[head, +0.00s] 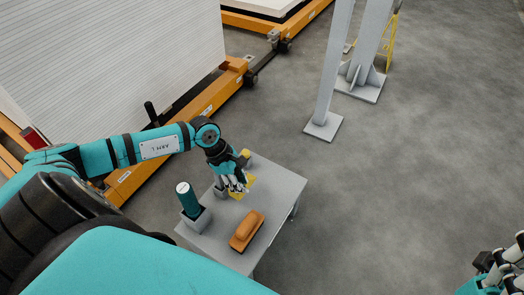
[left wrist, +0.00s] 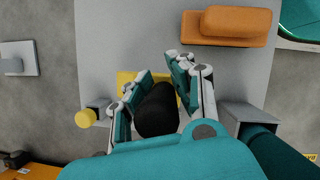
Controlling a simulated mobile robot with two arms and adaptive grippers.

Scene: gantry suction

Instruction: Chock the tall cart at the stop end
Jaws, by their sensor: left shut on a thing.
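The tall cart is an orange-framed cart (head: 213,97) at the upper left of the head view, loaded with a high stack of white sheets (head: 130,50). My left gripper (head: 236,186) is over the small grey table, above a yellow patch (head: 249,184). In the left wrist view its fingers (left wrist: 158,85) are shut on a dark, rounded black object (left wrist: 158,112), perhaps the chock; its full shape is partly hidden by the fingers and palm. My right gripper (head: 500,268) is at the lower right corner, cut off by the edge, far from the table.
Grey posts (head: 330,80) stand on the floor beyond. A second orange cart (head: 250,22) is behind. Floor at right is clear.

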